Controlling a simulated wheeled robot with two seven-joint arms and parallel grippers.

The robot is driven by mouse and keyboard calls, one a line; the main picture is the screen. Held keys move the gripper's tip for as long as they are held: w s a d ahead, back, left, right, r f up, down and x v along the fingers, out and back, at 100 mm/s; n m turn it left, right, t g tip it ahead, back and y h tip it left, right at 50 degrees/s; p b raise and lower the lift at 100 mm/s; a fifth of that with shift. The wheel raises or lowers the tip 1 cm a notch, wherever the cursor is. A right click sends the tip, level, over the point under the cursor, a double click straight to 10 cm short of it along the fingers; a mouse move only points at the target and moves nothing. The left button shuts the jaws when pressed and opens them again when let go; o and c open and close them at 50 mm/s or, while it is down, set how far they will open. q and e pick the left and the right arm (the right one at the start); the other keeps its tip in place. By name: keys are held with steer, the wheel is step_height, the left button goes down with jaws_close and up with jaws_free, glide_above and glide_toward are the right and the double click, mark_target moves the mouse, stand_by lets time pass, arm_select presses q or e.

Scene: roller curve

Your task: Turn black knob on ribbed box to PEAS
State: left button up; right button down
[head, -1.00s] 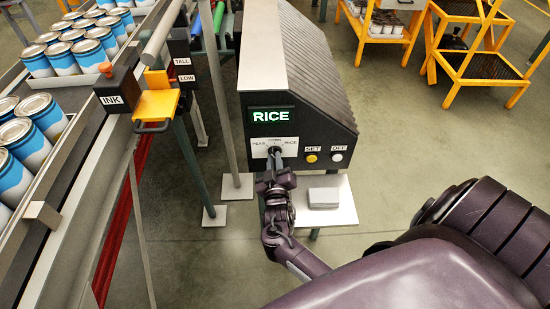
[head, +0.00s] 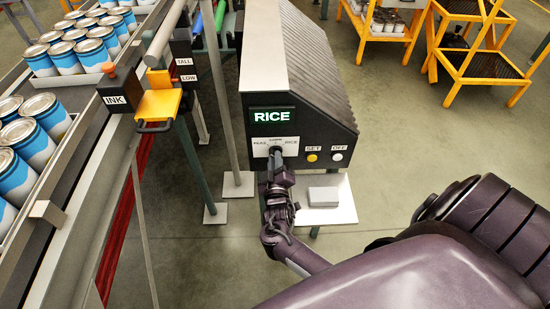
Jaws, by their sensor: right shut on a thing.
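The ribbed box (head: 310,70) is dark grey with a black front panel and stands in the middle of the head view. Its lit display (head: 272,115) reads RICE. Below it, a white dial plate (head: 259,143) is marked PEAS at left and RICE at right, with a word at top too small to read. The black knob (head: 275,151) is at the plate's centre, mostly hidden by my right gripper, so its pointing direction cannot be told. My right gripper (head: 275,164) is shut on the knob from the front. My left gripper is not in view.
A yellow SET button (head: 312,158) and a white OFF button (head: 337,157) sit right of the dial. A grey block (head: 323,196) lies on a pale shelf below. An ink box (head: 119,92) and a can conveyor (head: 50,150) are at left.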

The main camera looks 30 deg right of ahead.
steer(key=c, duration=1.4)
jaws_free()
steer(key=shift+w+d, duration=0.1)
steer(key=b+v, duration=0.1)
steer(key=v, duration=0.7)
steer(key=shift+w+d, duration=0.1)
steer(key=s+a+f+g+y, duration=0.1)
steer(key=s+f+g+y, duration=0.15)
steer(key=f, duration=0.55)
steer(key=s+a+f+n+g+y, duration=0.15)
steer(key=s+f, duration=0.25)
steer(key=f, duration=0.4)
steer(key=s+a+f+g+y, duration=0.1)
steer(key=s+a+f+y, duration=0.2)
steer(key=f, duration=0.5)
steer(key=s+f+m+g+y, duration=0.1)
steer(key=s+f+g, duration=0.3)
steer(key=s, duration=0.9)
steer(key=s+f+m+g+y, duration=0.1)
steer(key=s+f+g, duration=0.4)
steer(key=s+f, duration=0.5)
steer(key=s, duration=0.3)
steer(key=shift+s+f+y, duration=0.25)
steer(key=shift+f+y, duration=0.05)
steer(key=shift+f, duration=0.05)
